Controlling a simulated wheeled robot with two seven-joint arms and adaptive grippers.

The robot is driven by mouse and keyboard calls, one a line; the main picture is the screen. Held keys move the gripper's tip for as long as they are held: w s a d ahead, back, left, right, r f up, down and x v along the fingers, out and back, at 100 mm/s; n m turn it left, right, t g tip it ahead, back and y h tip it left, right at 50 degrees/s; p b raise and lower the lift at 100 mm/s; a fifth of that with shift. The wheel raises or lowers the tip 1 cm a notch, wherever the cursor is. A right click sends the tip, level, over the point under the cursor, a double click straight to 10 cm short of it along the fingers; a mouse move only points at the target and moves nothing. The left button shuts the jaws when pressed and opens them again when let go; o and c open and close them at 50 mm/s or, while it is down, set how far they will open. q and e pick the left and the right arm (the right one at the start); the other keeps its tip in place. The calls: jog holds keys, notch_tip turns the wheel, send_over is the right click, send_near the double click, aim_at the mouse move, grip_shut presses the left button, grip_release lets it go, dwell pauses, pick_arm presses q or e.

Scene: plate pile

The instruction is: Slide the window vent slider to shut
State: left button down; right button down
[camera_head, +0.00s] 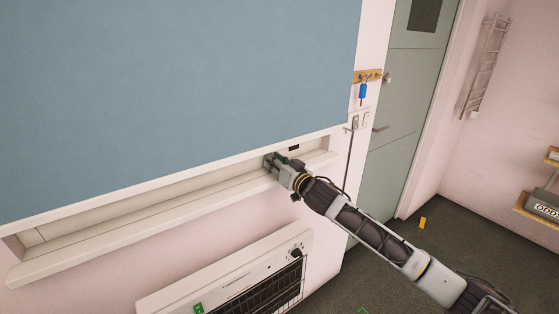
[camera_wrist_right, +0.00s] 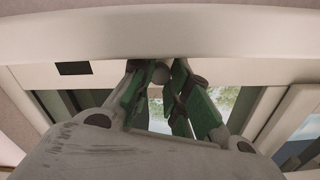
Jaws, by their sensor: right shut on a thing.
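The window vent slider shows in the right wrist view as a small pale round knob (camera_wrist_right: 160,74) at a pale strip (camera_wrist_right: 225,72) under the window frame. My right gripper (camera_head: 271,161) reaches into the window recess from the lower right. In the wrist view its green-padded fingers (camera_wrist_right: 161,88) are shut on the knob, one on each side. A black rectangle (camera_wrist_right: 73,68) marks the strip to the left of the fingers. It also shows in the head view (camera_head: 293,148), right of the gripper. In the head view the knob is hidden by the gripper. My left gripper is not in view.
A blue blind (camera_head: 170,90) covers the window above the gripper. The white sill (camera_head: 110,235) runs below it. A heater (camera_head: 235,275) stands under the sill. The floor at right is mostly clear.

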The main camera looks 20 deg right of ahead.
jog(key=shift+a+f, duration=0.2)
jog(key=shift+f, duration=0.05)
jog(key=c, duration=1.8)
grip_release()
jog(key=o, duration=0.5)
jog(key=shift+s, duration=0.1)
jog(key=shift+r, duration=0.15)
jog(key=shift+s+d, duration=0.1)
jog(key=shift+s+d, duration=0.2)
jog(key=shift+s, duration=0.35)
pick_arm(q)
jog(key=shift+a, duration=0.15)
pick_arm(e)
jog(key=v, duration=1)
jog(key=shift+s, duration=0.25)
